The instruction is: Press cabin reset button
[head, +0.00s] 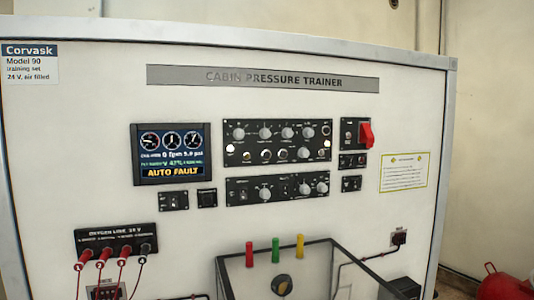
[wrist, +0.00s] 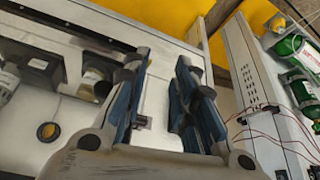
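The cabin pressure trainer panel (head: 110,140) fills the head view, upright and pale. Its display (head: 172,153) reads AUTO FAULT in yellow. Below the display are two small black control plates, a left one (head: 173,201) and a right one (head: 207,198). Their labels are too small to read, so I cannot tell which control is the cabin reset button. My gripper (wrist: 163,62) shows only in the wrist view. Its two dark blue fingers are apart with nothing between them. It is not in the head view.
Two black knob panels, upper (head: 277,143) and lower (head: 277,188), sit right of the display. A red switch guard (head: 366,135) stands out farther right. Red, green and yellow handles project at the bottom. The wrist view shows green cylinders (wrist: 297,47) and thin wires at right.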

